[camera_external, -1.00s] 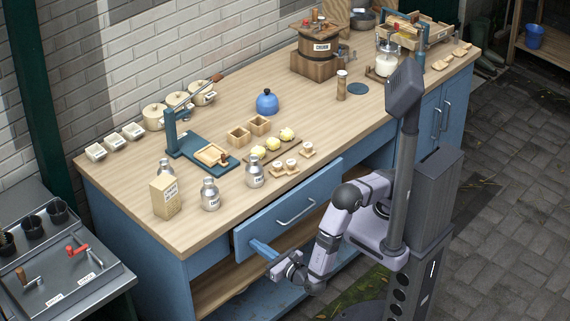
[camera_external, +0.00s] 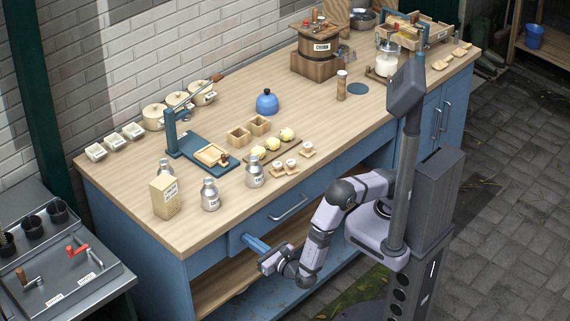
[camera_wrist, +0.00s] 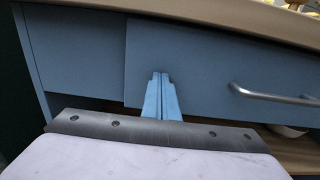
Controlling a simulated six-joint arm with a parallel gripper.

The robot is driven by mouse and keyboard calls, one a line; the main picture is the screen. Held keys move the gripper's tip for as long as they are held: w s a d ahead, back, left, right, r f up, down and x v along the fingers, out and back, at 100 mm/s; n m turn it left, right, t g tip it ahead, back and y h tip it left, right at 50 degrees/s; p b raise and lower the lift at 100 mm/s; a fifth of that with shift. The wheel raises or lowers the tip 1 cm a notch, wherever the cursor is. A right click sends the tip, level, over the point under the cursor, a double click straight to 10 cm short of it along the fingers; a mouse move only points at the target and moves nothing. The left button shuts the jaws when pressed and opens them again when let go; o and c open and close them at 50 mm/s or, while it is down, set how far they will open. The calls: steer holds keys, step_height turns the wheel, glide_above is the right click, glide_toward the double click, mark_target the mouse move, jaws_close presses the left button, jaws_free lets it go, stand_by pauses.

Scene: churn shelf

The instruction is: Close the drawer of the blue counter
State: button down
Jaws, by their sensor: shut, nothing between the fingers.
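The blue counter (camera_external: 130,235) has a wooden top and a blue drawer front (camera_external: 310,190) under its front edge. The drawer front sits close under the counter edge; a small remaining gap is hard to judge. Its metal handle (camera_external: 288,208) is to the right of my gripper, and the handle also shows in the wrist view (camera_wrist: 275,96). My gripper (camera_external: 249,238) has blue fingers, shut and empty, pointing at the left part of the drawer front. In the wrist view the fingertips (camera_wrist: 160,76) appear to touch or nearly touch the drawer front (camera_wrist: 205,65).
Metal milk cans (camera_external: 210,195) and a paper carton (camera_external: 165,196) stand near the counter's front edge above the drawer. An open shelf (camera_external: 225,285) lies below it. A grey side table (camera_external: 100,275) stands at the left.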

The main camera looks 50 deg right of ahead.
steer(key=shift+w+r, duration=0.15)
steer(key=shift+r, duration=0.1)
steer(key=s, duration=1.4)
steer(key=shift+s+f+b, duration=0.15)
steer(key=shift+f+b, duration=0.05)
steer(key=shift+b, duration=0.1)
